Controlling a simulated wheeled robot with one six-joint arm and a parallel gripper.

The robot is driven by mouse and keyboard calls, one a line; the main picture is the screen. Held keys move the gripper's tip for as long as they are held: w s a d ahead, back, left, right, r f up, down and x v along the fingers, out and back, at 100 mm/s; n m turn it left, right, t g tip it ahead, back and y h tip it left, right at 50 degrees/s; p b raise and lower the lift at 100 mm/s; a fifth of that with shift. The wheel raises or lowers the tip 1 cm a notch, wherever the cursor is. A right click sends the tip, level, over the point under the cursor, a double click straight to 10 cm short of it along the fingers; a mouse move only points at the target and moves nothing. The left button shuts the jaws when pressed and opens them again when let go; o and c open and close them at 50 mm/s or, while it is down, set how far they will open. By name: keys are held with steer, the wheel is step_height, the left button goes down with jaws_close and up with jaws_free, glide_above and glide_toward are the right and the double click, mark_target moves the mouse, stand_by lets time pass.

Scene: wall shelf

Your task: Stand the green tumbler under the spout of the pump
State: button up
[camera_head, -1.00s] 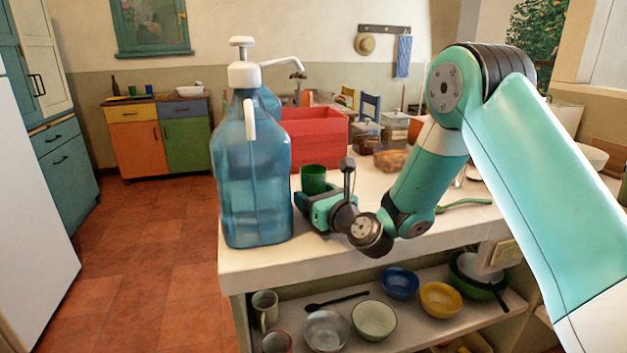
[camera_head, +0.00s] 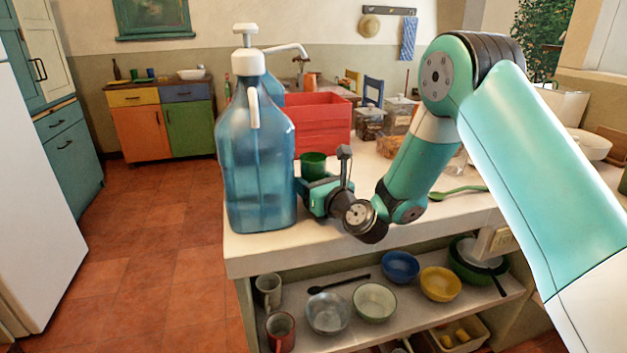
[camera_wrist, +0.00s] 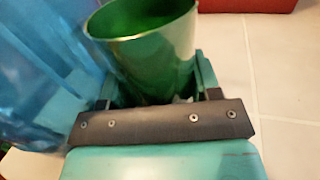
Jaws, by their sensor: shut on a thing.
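The pump (camera_head: 247,68) is a white head on a large translucent blue jug (camera_head: 257,165) at the counter's left end. In the wrist view the jug (camera_wrist: 45,75) is close on the left.
A red crate (camera_head: 318,125) stands behind the tumbler, and also shows at the wrist view's top. A green spoon (camera_head: 458,192) lies on the counter (camera_head: 410,222) to the right. Glass containers (camera_head: 370,122) stand further back. Bowls and mugs fill the shelf below.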

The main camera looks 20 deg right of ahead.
steer(key=shift+s+a, duration=0.15)
steer(key=shift+a, duration=0.25)
steer(key=o, duration=1)
steer(key=shift+o, duration=0.4)
steer(key=shift+a, duration=0.15)
steer(key=shift+s, duration=0.1)
